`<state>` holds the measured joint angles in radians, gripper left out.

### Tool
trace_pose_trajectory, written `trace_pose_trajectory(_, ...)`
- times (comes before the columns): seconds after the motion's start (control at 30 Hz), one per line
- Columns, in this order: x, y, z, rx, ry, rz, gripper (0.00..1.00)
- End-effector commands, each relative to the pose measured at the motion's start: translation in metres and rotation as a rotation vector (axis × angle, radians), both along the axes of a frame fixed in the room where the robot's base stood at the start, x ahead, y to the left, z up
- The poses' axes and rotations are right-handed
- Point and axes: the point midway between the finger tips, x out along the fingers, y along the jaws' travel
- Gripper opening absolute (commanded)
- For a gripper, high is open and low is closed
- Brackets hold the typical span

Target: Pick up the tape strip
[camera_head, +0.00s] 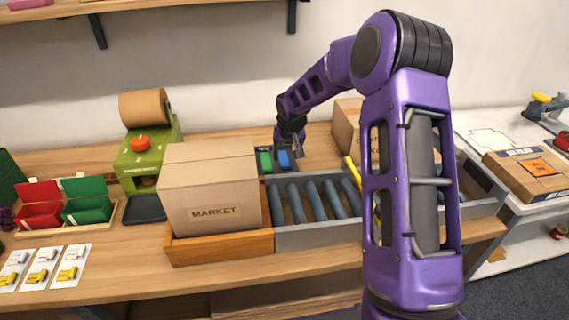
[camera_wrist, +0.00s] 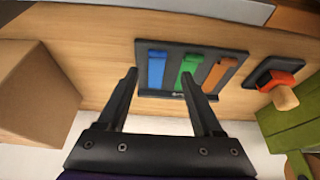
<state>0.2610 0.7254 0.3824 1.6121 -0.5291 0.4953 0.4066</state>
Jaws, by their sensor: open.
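A dark tray (camera_wrist: 174,52) holds three tape strips side by side: blue (camera_wrist: 156,70), green (camera_wrist: 189,68) and orange-brown (camera_wrist: 221,72). In the head view the green strip (camera_head: 265,161) and blue strip (camera_head: 284,159) show behind the market box; the orange-brown one is hidden there. My gripper (camera_wrist: 159,76) is open and empty, pointing down at the tray. In the wrist view its fingertips lie on either side of the blue strip, with the right finger overlapping the lower part of the green one. It also shows in the head view (camera_head: 293,152). Height above the tray is unclear.
The market box (camera_head: 212,195) sits in a wooden tray (camera_head: 222,246) in front. A grey roller conveyor (camera_head: 315,200) lies to its right. A green dispenser (camera_head: 150,160) stands left. A plain cardboard box (camera_wrist: 35,95) stands to the left in the wrist view.

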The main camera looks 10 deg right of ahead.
Motion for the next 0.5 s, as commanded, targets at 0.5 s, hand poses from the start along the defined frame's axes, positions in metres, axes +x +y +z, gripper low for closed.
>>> trace_pose_trajectory(0.5,0.018,-0.005,-0.052,0.000,0.000,0.000,0.68)
